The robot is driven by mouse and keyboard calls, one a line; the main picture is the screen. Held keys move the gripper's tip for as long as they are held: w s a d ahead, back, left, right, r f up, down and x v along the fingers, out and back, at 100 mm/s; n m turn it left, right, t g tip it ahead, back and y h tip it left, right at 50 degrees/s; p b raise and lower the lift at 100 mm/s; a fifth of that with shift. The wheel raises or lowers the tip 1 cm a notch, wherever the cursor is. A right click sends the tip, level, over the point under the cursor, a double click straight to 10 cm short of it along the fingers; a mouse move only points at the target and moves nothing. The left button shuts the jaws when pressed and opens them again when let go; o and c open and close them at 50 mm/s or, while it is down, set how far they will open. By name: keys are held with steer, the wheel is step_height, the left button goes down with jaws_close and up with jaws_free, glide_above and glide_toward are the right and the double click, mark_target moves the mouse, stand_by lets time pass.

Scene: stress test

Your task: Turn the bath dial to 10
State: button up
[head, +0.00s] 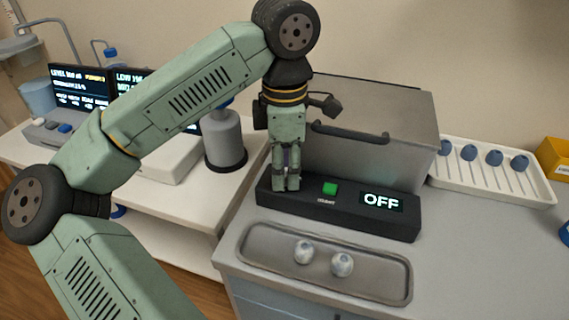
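The bath is a grey metal box (373,160) with a closed lid and a dark handle (350,133). A black control panel (345,212) runs along its front. The panel has a green button (330,189) and a display (382,201) reading OFF. My gripper (286,186) points straight down over the left part of the panel, left of the green button. Its two fingers are close together, with their tips at or just above the panel. No dial can be made out; the fingers cover that part of the panel. I cannot tell whether they hold anything.
A metal tray (269,243) with two pale round pieces (322,258) lies in front of the panel. A white rack (491,178) with several blue-capped items stands at right, near a yellow bin (555,157). A grey canister (224,140) and lit screens (80,86) stand at left.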

steer(key=shift+c, duration=0.3)
jaws_close()
stand_by(0.4)
steer(key=m+b, duration=0.1)
steer(key=m, duration=0.2)
steer(key=shift+b, duration=0.3)
steer(key=shift+m+b, duration=0.4)
steer(key=shift+m, duration=1.9)
steer(key=shift+o, duration=0.3)
jaws_free()
